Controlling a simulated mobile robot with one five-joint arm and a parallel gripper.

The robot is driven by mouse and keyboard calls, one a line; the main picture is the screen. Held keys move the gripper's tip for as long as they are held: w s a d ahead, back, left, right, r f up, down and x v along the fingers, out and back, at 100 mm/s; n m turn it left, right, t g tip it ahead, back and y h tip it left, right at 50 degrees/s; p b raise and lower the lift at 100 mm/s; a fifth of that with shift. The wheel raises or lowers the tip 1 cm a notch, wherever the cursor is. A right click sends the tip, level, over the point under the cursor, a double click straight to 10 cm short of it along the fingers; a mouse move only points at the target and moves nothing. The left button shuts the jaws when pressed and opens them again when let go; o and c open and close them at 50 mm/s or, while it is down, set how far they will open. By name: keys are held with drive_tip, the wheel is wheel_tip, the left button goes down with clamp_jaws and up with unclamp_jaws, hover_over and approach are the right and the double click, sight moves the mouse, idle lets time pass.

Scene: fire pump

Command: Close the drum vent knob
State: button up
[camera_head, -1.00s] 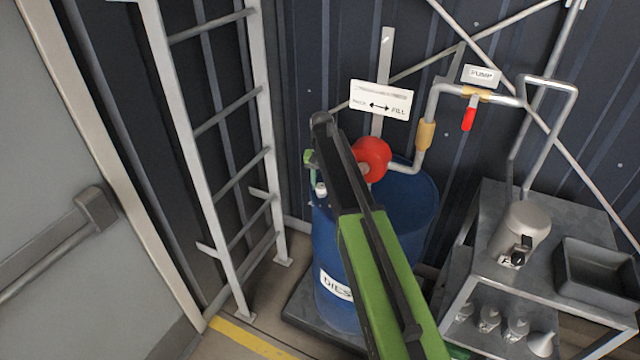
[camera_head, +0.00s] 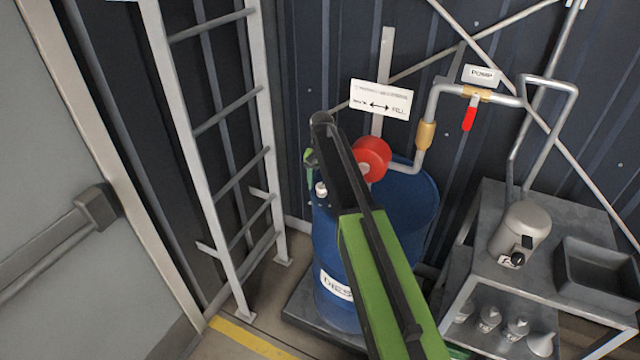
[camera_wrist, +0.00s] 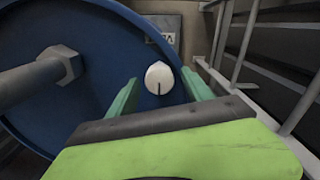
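The drum vent knob (camera_wrist: 159,78) is a small white round knob with a dark line on its face, on top of the blue drum near its rim. In the head view the knob (camera_head: 321,189) shows just left of my arm. My gripper (camera_wrist: 160,88) is open in the wrist view, with one green finger on each side of the knob. The fingers look apart from the knob, with a gap on both sides. In the head view my gripper is mostly hidden behind my arm; a bit of green shows by the knob. The blue drum (camera_head: 420,195) carries a diesel label.
A grey pipe with a nut (camera_wrist: 60,65) rises from the drum top at left. A red round pump part (camera_head: 372,158) stands close right of my arm. A ladder (camera_head: 215,170) is at left, and a metal shelf (camera_head: 490,215) is at right.

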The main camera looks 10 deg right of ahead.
sight(321, 185)
wheel_tip(321, 185, up, 18)
drive_tip(key=p, duration=1.7)
drive_tip(key=shift+f, duration=0.25)
